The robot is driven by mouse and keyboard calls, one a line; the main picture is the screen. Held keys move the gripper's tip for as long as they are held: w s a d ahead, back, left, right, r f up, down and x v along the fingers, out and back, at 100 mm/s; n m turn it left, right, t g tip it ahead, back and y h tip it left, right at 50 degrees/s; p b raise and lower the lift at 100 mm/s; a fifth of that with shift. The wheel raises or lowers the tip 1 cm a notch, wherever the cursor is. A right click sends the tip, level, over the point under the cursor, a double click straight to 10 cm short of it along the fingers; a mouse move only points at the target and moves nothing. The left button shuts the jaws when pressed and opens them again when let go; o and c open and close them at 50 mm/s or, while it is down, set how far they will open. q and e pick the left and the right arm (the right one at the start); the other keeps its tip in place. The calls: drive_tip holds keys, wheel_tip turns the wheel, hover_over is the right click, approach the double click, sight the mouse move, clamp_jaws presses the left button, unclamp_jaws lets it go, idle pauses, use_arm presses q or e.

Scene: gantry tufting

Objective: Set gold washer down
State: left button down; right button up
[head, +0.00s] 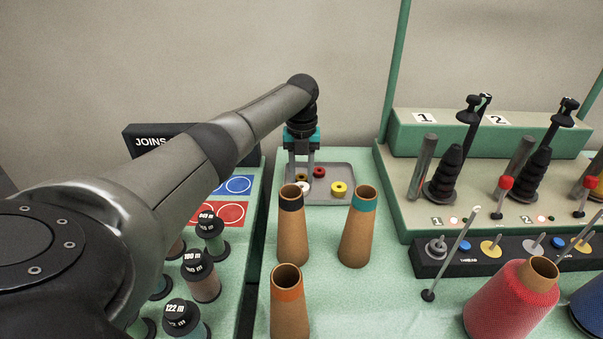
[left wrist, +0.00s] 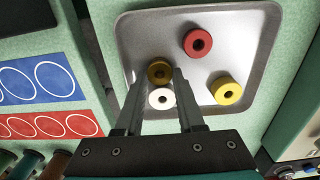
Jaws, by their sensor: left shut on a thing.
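My left gripper (head: 301,172) reaches down over the grey tray (head: 345,168) at the back of the green table. It is shut on the gold washer (left wrist: 159,72), which sits between the fingertips in the left wrist view. I cannot tell whether the gold washer touches the tray floor. A white washer (left wrist: 161,99) lies in the tray close to it, seen between the fingers. A red washer (left wrist: 198,42) and a yellow washer (left wrist: 226,90) lie in the tray to the right, apart from the fingers. My right gripper is not in view.
Brown cones with a black band (head: 292,228), a teal band (head: 358,230) and an orange band (head: 286,305) stand in front of the tray. Labelled spools (head: 201,275) stand at left by blue and red circle cards (head: 218,214). A green machine (head: 480,180) stands right.

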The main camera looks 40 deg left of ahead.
use_arm(q)
drive_tip(key=shift+f, duration=0.1)
drive_tip(key=c, duration=0.5)
unclamp_jaws()
wheel_tip(320, 180, up, 12)
drive_tip(key=p, duration=0.2)
drive_tip(key=shift+p, duration=0.3)
